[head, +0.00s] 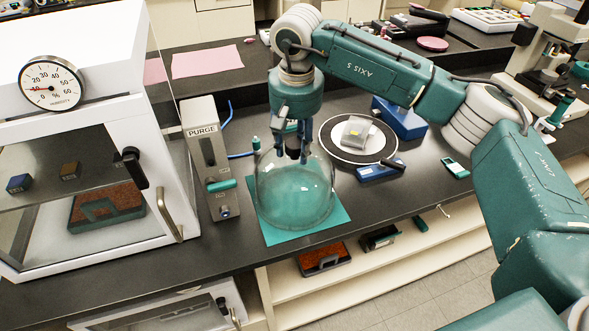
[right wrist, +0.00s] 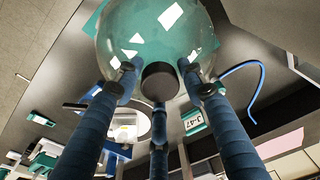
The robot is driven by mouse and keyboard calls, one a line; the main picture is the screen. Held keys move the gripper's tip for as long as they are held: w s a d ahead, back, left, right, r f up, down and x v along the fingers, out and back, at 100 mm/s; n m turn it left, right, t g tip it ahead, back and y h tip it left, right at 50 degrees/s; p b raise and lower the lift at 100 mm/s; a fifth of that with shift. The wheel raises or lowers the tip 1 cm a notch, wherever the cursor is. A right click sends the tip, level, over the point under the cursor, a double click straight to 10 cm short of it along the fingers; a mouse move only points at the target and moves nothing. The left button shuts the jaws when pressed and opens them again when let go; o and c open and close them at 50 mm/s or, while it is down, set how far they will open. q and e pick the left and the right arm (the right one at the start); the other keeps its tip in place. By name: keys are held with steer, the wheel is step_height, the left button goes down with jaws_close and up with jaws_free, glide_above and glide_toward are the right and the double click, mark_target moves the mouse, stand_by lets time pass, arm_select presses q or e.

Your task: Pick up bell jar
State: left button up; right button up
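The bell jar (head: 295,190) is a clear glass dome. It stands upright on a teal mat (head: 338,217) near the front edge of the dark bench. My right gripper (head: 292,150) is directly above it, pointing down, with its fingers around the jar's top knob. In the right wrist view the dark round knob (right wrist: 159,81) sits between the spread blue fingers (right wrist: 158,95), with small gaps showing at its sides. The glass of the jar (right wrist: 155,35) fills the top of that view. My left gripper is not in view.
A grey PURGE unit (head: 202,150) stands close to the jar's left, beside a white humidity cabinet (head: 90,130). A round black-and-white stage (head: 335,150) and a blue instrument (head: 400,118) are behind and right. A microscope (head: 545,60) stands at the far right.

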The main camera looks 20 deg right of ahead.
jaws_close()
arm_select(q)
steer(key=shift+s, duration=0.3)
arm_select(e)
steer(key=shift+r, duration=0.15)
arm_select(q)
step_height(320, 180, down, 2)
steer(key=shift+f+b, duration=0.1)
steer(key=shift+b, duration=0.9)
arm_select(e)
step_height(320, 180, up, 20)
